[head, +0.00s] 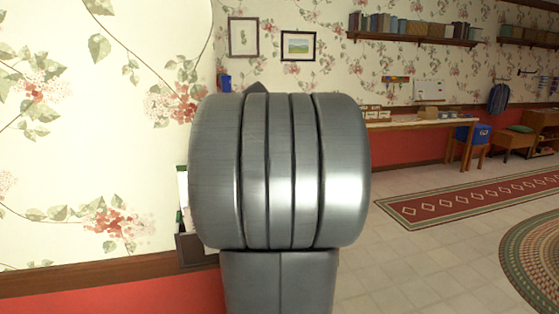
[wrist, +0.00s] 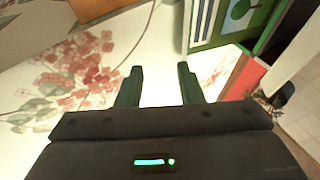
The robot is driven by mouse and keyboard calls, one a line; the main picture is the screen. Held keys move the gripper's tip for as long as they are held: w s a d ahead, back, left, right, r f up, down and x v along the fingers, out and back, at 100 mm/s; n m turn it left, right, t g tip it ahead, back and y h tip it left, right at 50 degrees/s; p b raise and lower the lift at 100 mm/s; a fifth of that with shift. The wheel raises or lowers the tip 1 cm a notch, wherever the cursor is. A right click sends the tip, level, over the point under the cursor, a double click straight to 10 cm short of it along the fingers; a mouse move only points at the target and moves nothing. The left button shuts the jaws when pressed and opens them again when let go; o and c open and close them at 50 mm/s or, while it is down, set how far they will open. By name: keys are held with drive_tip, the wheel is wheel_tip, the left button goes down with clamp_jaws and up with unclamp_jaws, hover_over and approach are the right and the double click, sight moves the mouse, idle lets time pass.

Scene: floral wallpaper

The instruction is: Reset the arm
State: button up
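My gripper (wrist: 160,72) shows in the wrist view. Its two dark green fingers stand apart with nothing between them, so it is open and empty. A pale floral-patterned surface (wrist: 70,65) lies beyond the fingers and to their left. In the head view my own grey metal arm link fills the middle, and my gripper cannot be made out there.
White and green flat items (wrist: 215,25) and a red one (wrist: 243,75) are close to the right finger. In the head view the floral wall (head: 90,150) is close on the left. Open tiled floor (head: 420,270) lies right, with a table (head: 430,122) behind.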

wheel_tip(320, 180, up, 6)
drive_tip(key=p, duration=0.5)
drive_tip(key=shift+r, duration=0.15)
drive_tip(key=shift+w, duration=0.1)
